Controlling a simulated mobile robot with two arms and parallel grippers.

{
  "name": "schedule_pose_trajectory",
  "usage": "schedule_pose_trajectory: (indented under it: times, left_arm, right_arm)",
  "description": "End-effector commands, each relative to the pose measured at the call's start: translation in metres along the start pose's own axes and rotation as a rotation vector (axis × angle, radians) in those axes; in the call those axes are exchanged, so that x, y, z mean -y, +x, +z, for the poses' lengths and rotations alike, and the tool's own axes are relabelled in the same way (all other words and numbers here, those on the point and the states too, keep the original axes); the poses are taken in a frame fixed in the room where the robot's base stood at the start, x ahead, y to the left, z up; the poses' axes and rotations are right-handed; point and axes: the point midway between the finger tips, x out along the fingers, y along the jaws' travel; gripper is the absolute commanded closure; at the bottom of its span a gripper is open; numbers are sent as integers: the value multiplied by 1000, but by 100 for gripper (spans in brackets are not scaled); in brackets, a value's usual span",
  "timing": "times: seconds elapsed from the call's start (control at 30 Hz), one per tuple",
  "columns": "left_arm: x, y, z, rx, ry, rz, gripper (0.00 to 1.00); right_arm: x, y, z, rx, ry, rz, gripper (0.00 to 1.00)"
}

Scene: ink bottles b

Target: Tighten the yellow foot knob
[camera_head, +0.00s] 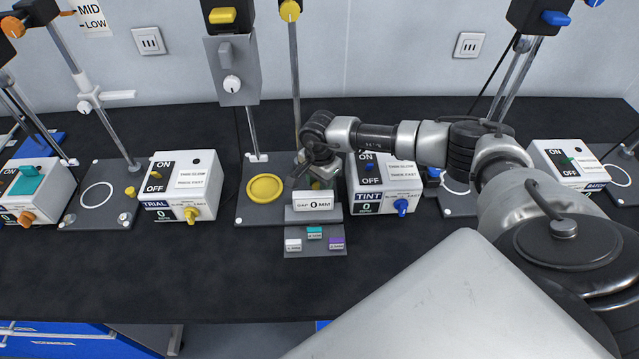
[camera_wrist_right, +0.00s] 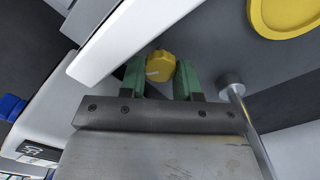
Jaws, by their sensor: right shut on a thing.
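The yellow foot knob (camera_wrist_right: 160,66) shows in the right wrist view, with a pale mark on its face. It sits between the green fingers of my right gripper (camera_wrist_right: 159,76), which is shut on it. In the head view my right gripper (camera_head: 318,180) reaches down at the base of the middle stand (camera_head: 258,213), behind the "GAP 0 MM" display (camera_head: 314,205). The knob is hidden there by the gripper and display. My left gripper is not in view.
A yellow disc (camera_head: 265,188) lies on the middle stand's base. The TRIAL box (camera_head: 180,185) is to the left, and the TINT box (camera_head: 385,182) is close to the right of my gripper. A vertical rod (camera_wrist_right: 250,130) is near the right finger. The front bench is mostly clear.

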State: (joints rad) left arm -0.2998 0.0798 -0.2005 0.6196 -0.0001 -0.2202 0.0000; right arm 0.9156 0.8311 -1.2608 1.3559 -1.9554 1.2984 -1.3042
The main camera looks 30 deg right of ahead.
Motion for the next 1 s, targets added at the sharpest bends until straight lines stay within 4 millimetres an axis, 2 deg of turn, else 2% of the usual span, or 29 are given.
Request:
schedule_pose_trajectory:
  times: [0.3, 1.0]
  left_arm:
    - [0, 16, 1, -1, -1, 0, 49]
    - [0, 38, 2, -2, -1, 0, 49]
  right_arm:
    - [-1, 2, 0, 0, 300, -2, 91]
    - [-3, 1, 2, 0, 926, -3, 91]
